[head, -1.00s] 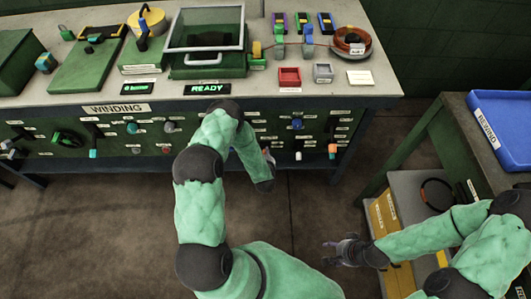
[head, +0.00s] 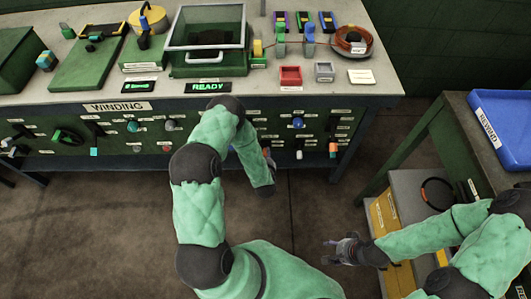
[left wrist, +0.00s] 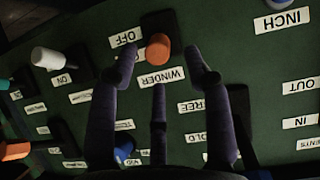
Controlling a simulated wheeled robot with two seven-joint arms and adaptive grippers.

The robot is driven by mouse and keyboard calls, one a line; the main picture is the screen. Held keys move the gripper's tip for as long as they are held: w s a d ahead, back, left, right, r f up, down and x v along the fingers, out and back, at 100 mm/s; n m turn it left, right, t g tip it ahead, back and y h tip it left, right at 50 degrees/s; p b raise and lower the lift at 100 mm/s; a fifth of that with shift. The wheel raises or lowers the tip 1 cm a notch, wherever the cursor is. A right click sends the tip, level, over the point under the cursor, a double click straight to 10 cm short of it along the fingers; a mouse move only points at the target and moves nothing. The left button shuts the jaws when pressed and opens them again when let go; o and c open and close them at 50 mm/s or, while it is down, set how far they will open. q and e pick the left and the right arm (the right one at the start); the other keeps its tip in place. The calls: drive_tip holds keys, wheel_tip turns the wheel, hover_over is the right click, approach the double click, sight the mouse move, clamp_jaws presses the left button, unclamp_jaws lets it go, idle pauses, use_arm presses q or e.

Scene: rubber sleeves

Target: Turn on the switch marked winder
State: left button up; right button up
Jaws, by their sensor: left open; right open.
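The winder switch is a lever with an orange knob (left wrist: 158,47) on a dark plate. The label WINDER (left wrist: 162,78) lies just below the knob in the left wrist view, and the label OFF (left wrist: 125,38) lies to its upper left. My left gripper (left wrist: 161,62) is open, its fingers spread to either side below the knob, with nothing held. In the head view my left gripper (head: 268,165) is at the front of the panel, partly hidden by its arm. Whether it touches the switch I cannot tell. My right gripper (head: 345,250) is open and empty at lower right.
The green panel under the WINDING sign (head: 117,107) carries several other knobs and levers. A white knob (left wrist: 46,58) is left of the orange one and a blue knob (left wrist: 124,150) is below. A side table with a blue tray (head: 508,125) stands at right.

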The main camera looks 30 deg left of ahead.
use_arm(q)
drive_tip(key=v, duration=0.7)
drive_tip(key=shift+s, duration=0.3)
drive_tip(key=shift+d+r, duration=0.1)
drive_tip(key=shift+r, duration=0.05)
